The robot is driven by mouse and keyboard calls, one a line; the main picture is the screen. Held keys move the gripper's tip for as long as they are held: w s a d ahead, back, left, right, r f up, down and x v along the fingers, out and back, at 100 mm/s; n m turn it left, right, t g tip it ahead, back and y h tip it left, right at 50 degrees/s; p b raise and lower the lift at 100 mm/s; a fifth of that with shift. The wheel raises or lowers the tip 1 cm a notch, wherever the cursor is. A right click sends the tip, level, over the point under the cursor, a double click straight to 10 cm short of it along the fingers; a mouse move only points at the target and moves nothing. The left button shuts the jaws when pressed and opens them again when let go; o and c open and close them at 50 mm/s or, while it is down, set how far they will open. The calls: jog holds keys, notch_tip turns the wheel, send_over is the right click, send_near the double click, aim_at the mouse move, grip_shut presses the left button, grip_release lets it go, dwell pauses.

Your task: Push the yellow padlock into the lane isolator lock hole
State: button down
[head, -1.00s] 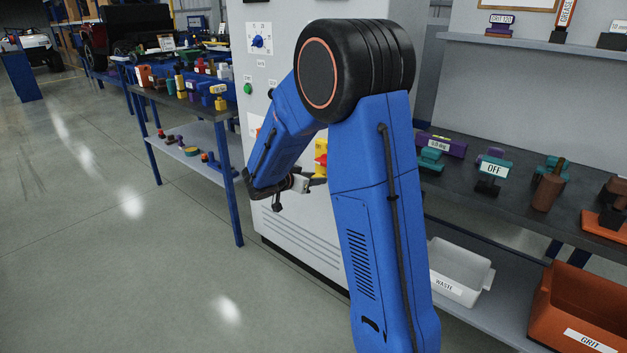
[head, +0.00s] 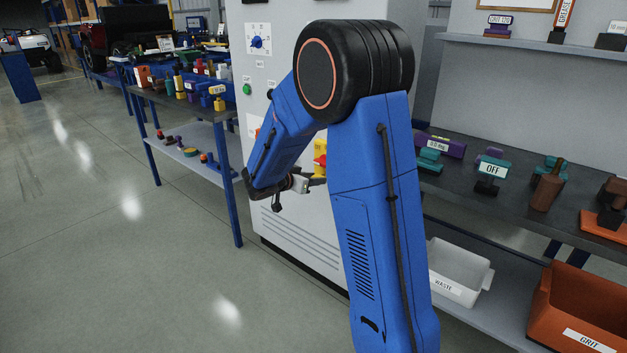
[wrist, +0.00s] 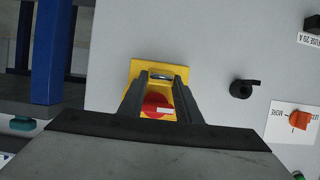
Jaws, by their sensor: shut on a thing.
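The lane isolator is a yellow plate (wrist: 143,69) with a red knob (wrist: 155,104) on the grey cabinet front. It also shows in the head view (head: 320,147), partly behind my arm. My gripper (wrist: 161,76) is at the isolator, its dark fingers either side of the red knob in the wrist view. It is shut on the yellow padlock, whose yellow body blends with the plate. A grey metal bar, perhaps the shackle, shows between the fingertips. I cannot tell how far the padlock is in the lock hole. In the head view my gripper (head: 316,181) is at the cabinet front.
A black knob (wrist: 242,89) and an orange rotary switch (wrist: 299,120) are on the cabinet right of the isolator in the wrist view. A blue-legged bench (head: 228,180) with several small items stands left of the cabinet. The floor in front is clear.

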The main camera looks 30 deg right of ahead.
jog(key=shift+w+d, duration=0.3)
jog(key=shift+d, duration=0.5)
jog(key=shift+w+d, duration=0.25)
jog(key=shift+d, duration=0.5)
jog(key=c, duration=1.2)
grip_release()
jog(key=v, duration=1.8)
jog(key=s+d+n+g+y, duration=0.3)
jog(key=s+n+y, duration=0.2)
jog(key=s, duration=1.4)
jog(key=s+a+n+t+y, duration=0.1)
jog(key=s+a+n+y, duration=0.1)
jog(key=s, duration=0.3)
jog(key=s+a+n+t+y, duration=0.1)
jog(key=s+a+n+y, duration=0.2)
jog(key=s, duration=0.3)
jog(key=s+a+f+n+t+y, duration=0.1)
jog(key=s+a+n+y, duration=0.1)
jog(key=s+a+n, duration=0.2)
jog(key=shift+s+a+f+y, duration=0.1)
jog(key=shift+s+a+y, duration=0.15)
jog(key=shift+s, duration=0.4)
